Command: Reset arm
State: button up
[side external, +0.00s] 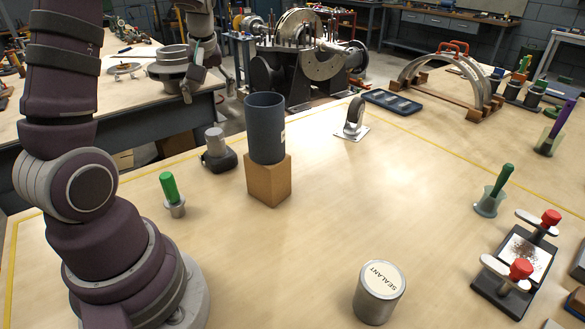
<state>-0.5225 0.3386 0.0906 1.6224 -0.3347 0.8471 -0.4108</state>
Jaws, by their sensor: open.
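My gripper (204,76) hangs in the upper left of the side external view, pointing down. It looks open and empty, and its fingertips are small and partly unclear against the background. It appears clear of the light wooden table (330,235), with nothing seen between its fingers. My arm rises from its base at the left edge and leaves the top of the picture.
A dark blue cup (265,128) stands on a wooden block (268,180). The table's middle is clear.

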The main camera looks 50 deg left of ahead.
jog(key=w+d+r+m+t+h, duration=0.1)
jog(key=d+r+m+t, duration=0.15)
jog(key=d, duration=0.25)
jog(key=d+r+m+t, duration=0.1)
jog(key=d+r+m, duration=0.1)
jog(key=d+m, duration=0.25)
jog(key=s+d+f+m+h, duration=0.1)
jog(key=s+d+m, duration=0.2)
jog(key=d, duration=0.3)
jog(key=s+d+m+h, duration=0.2)
jog(key=s+d+m, duration=0.2)
jog(key=d, duration=0.3)
jog(key=shift+s+d+f+m+t, duration=0.3)
jog(key=shift+f+m+t, duration=0.05)
jog(key=shift+m+t, duration=0.15)
